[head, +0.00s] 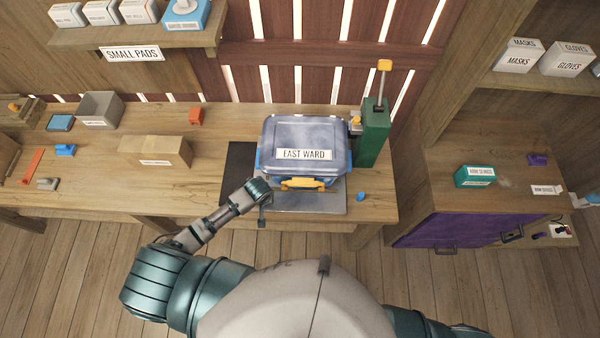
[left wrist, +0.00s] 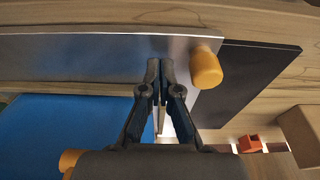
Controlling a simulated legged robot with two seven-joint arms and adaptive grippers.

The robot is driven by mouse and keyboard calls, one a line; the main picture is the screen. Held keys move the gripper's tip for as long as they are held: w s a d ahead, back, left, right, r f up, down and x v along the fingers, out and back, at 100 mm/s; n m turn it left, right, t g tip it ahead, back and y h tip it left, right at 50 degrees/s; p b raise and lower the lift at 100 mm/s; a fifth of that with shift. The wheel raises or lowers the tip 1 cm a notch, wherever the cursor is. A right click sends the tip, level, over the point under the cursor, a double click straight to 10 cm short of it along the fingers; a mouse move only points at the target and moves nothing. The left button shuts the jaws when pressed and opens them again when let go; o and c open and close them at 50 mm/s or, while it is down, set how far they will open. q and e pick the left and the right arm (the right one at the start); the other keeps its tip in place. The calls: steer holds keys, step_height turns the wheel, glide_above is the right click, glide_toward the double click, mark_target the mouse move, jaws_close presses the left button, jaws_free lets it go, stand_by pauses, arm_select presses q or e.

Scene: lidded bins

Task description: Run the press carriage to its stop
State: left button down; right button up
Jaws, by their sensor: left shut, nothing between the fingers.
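The press carriage appears to be the grey metal plate (head: 312,203), under a blue lidded bin (head: 304,135) labelled EAST WARD with a yellow front latch (head: 303,184). The green press (head: 374,135) with a yellow-tipped lever stands at its right. My left gripper (head: 262,218) is at the plate's front left corner. In the left wrist view its fingers (left wrist: 161,66) are shut and empty over the plate (left wrist: 80,58), beside an orange knob (left wrist: 206,70) and apart from it. The knob is hidden in the head view. My right gripper is not in view.
A dark flat panel (head: 238,170) lies left of the plate. A cardboard box (head: 157,150), a red-orange block (head: 196,116) and a grey bin (head: 101,108) stand further left. A small blue piece (head: 361,197) lies right of the plate. The bench between panel and cardboard box is clear.

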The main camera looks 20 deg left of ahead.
arm_select(q)
steer(key=shift+s+a+p, duration=0.25)
steer(key=shift+a+p, duration=0.15)
steer(key=shift+a, duration=0.65)
steer(key=shift+s+a, duration=0.1)
steer(key=shift+a, duration=0.2)
steer(key=shift+s+a, duration=0.45)
steer(key=shift+a, duration=1.45)
steer(key=shift+s+a, duration=0.5)
steer(key=shift+a, duration=1.45)
steer(key=shift+s+a, duration=0.45)
steer(key=shift+a, duration=1.45)
steer(key=shift+d, duration=0.15)
steer(key=shift+w+d, duration=0.25)
steer(key=shift+d, duration=0.3)
step_height(320, 180, up, 7)
